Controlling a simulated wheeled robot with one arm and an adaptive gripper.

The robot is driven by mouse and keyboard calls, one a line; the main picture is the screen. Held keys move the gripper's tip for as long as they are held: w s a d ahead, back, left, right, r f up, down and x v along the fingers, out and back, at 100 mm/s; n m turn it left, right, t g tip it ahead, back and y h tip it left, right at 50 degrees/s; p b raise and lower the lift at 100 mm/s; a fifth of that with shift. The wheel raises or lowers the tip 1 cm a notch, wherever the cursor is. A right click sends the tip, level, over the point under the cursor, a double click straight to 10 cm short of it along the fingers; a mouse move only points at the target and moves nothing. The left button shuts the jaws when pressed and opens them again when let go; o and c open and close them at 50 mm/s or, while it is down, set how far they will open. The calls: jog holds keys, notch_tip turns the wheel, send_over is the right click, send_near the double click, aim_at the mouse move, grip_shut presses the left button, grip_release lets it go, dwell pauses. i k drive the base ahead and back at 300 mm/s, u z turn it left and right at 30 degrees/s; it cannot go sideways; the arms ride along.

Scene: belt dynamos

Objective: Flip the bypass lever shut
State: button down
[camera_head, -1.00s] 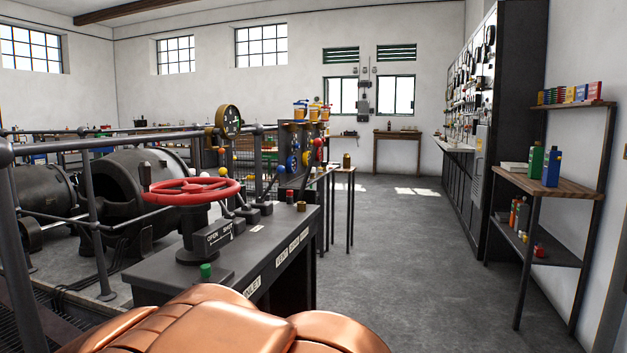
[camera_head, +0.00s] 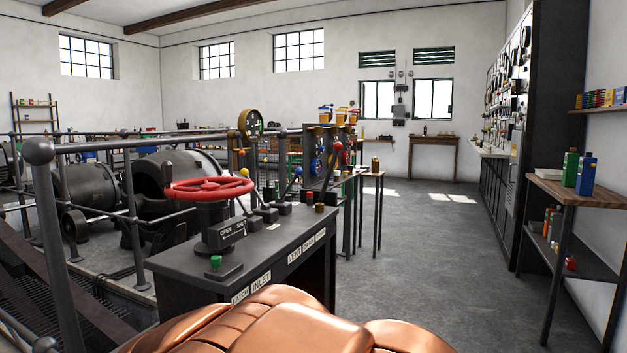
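A dark bench (camera_head: 300,274) stands ahead, with a red handwheel (camera_head: 209,188) and an "OPEN / SHUT" plate (camera_head: 227,234) at its near end. Behind the wheel is a row of small levers, one with a yellow knob (camera_head: 241,153) and one with a blue knob (camera_head: 299,171). The front labels show "INLET" (camera_head: 261,281), "VENT" (camera_head: 294,255) and others too small to read. I cannot tell which lever is the bypass lever or how it is set. A green button (camera_head: 215,261) sits at the near corner. My gripper is not in view.
Railings (camera_head: 90,150) and dark machines (camera_head: 165,185) fill the left. A brass gauge (camera_head: 250,124) stands behind the wheel. Open grey floor (camera_head: 450,260) lies to the right, bounded by a shelf unit (camera_head: 565,190) and tall panel (camera_head: 545,120). My copper-coloured body fills the bottom.

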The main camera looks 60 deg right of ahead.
aim_at(299, 171)
jog(key=z, duration=1.05)
